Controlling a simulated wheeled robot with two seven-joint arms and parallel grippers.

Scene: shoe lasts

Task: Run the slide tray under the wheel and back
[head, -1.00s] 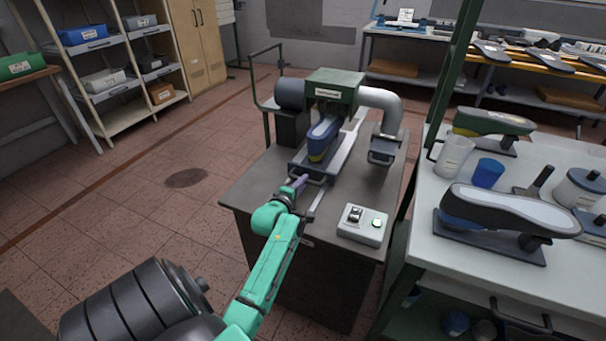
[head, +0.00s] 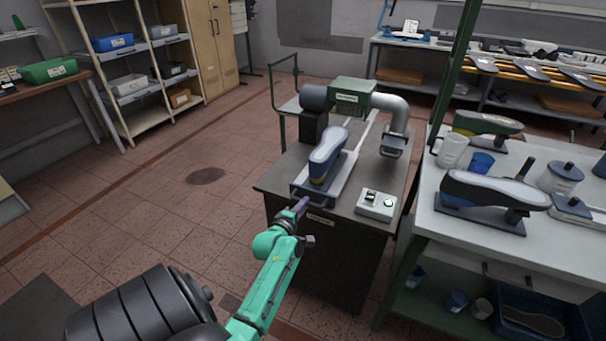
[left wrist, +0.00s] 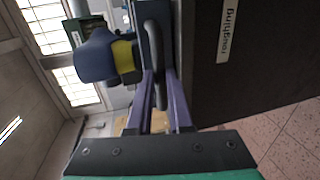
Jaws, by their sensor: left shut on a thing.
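The slide tray (head: 345,177) sits on its rail at the front of the roughing machine's table. A blue shoe last with a yellow band (head: 326,158) stands on it, clear in front of the green machine housing (head: 353,95); the last also shows in the left wrist view (left wrist: 97,56). The wheel itself is hidden in the housing. My left gripper (head: 301,206) is at the tray's front end. In the left wrist view its purple fingers (left wrist: 159,95) are closed around the dark tray handle (left wrist: 154,55). My right gripper is not in view.
A grey duct (head: 396,115) curves beside the housing. A white bench (head: 440,205) with lasts and cups is at the right. Floor at the left is clear.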

